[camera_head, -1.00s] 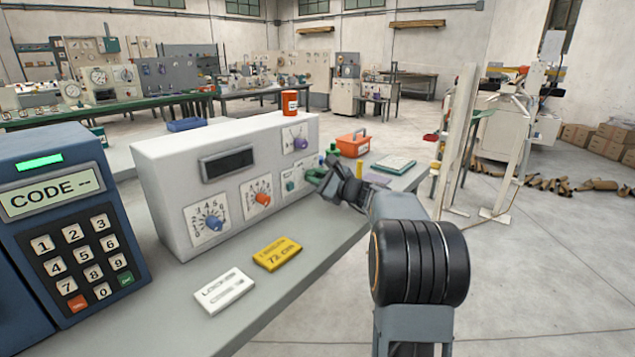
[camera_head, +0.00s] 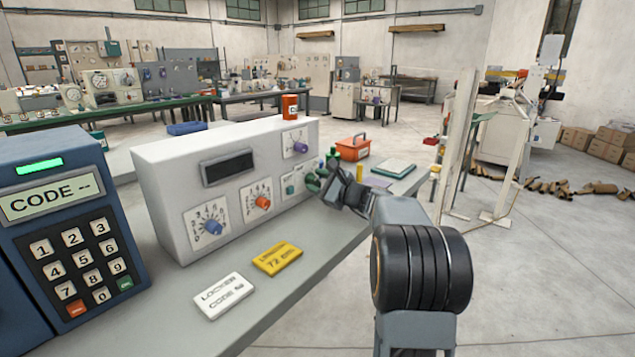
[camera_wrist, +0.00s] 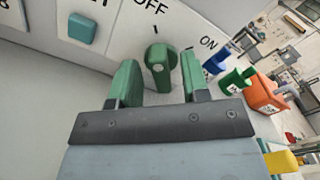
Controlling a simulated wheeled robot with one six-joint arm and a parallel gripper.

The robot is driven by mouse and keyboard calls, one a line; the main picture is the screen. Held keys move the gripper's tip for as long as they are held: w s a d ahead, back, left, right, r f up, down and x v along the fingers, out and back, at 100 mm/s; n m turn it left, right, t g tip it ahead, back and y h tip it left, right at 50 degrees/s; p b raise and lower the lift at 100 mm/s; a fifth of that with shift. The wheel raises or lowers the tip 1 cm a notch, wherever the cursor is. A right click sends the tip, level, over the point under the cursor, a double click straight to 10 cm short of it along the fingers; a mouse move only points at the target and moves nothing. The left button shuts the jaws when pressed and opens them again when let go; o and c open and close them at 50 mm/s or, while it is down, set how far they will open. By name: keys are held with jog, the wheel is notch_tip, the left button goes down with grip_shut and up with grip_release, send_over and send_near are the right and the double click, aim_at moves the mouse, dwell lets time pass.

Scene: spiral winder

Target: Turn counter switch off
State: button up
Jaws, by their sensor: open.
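The counter switch (camera_wrist: 160,65) is a green knob on the white panel, with OFF printed above it and ON to its right in the wrist view. Its exact pointing direction is hard to tell. My gripper (camera_wrist: 157,80) has green fingers, one on each side of the knob, with visible gaps. It is open and holds nothing. In the head view, my gripper (camera_head: 318,180) is at the right end of the white counter box (camera_head: 165,165) and hides the switch there.
A teal button (camera_wrist: 82,28) is left of the knob. Blue and green items (camera_wrist: 228,70) and an orange toolbox (camera_head: 353,148) stand beyond the box. A keypad (camera_head: 70,220) is at left; yellow (camera_head: 277,258) and white (camera_head: 222,295) cards lie in front.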

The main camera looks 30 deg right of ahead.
jog(key=p+v, duration=0.1)
jog(key=v, duration=1.2)
jog(key=shift+s+r, duration=0.1)
jog(key=shift+s, duration=0.1)
jog(key=s+a+r+n+g+p, duration=0.25)
jog(key=a+n+g+p, duration=0.3)
jog(key=a, duration=0.35)
jog(key=s+a+r+n+g+p, duration=0.2)
jog(key=s+a+n+g+p, duration=0.2)
jog(key=a+p, duration=0.4)
jog(key=s+a+r+n+g+h+p, duration=0.1)
jog(key=s+a+r+n+h+p, duration=0.1)
jog(key=s+n+p, duration=0.3)
jog(key=s+a+r+n+g+h+p, duration=0.2)
jog(key=s+a+r+n+h+p, duration=0.1)
jog(key=s+n+h+p, duration=0.2)
jog(key=s+n+p, duration=0.1)
jog(key=s+n, duration=0.1)
jog(key=n, duration=0.1)
jog(key=shift+s+r, duration=0.15)
jog(key=shift+r, duration=0.15)
